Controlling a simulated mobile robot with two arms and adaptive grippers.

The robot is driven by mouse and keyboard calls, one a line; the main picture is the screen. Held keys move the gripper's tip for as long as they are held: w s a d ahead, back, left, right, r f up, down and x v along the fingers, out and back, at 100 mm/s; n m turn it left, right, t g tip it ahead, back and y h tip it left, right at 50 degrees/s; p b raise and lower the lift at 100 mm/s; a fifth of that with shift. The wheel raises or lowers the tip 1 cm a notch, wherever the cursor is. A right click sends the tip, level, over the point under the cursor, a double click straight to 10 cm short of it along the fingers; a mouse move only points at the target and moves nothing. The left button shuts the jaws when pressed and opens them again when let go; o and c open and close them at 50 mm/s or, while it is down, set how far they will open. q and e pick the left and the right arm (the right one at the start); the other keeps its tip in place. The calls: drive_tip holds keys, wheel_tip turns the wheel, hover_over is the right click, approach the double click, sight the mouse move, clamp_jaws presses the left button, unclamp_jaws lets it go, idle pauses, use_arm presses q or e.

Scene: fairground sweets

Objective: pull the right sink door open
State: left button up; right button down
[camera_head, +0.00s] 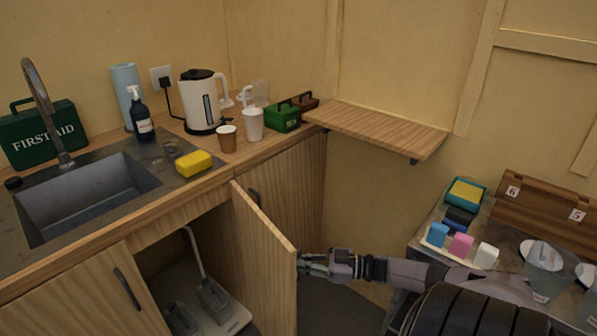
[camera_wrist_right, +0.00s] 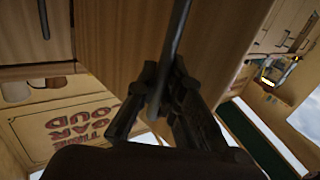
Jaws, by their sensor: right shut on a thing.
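The right sink door (camera_head: 268,265) stands swung open, and the cupboard under the sink (camera_head: 95,185) shows behind it. My right gripper (camera_head: 303,263) is at the outer face of this door, near its free edge. In the right wrist view my right gripper (camera_wrist_right: 163,98) is shut on the dark bar handle (camera_wrist_right: 180,40) of a wooden door front (camera_wrist_right: 120,35). The handle is hidden by the door in the head view. The left sink door (camera_head: 95,295) is closed, with a dark handle (camera_head: 127,289). My left gripper is not in view.
Inside the cupboard are a pipe (camera_head: 196,252) and grey items on a pale base. The counter holds a kettle (camera_head: 202,102), cups and a yellow sponge (camera_head: 194,163). A side table with a wooden box (camera_head: 545,212) stands at right. Dark floor lies between.

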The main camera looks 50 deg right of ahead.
drive_tip(key=shift+f, duration=0.1)
drive_tip(key=c, duration=1.7)
unclamp_jaws()
wheel_tip(320, 180, up, 10)
drive_tip(key=shift+r, duration=0.1)
drive_tip(key=shift+c, duration=0.3)
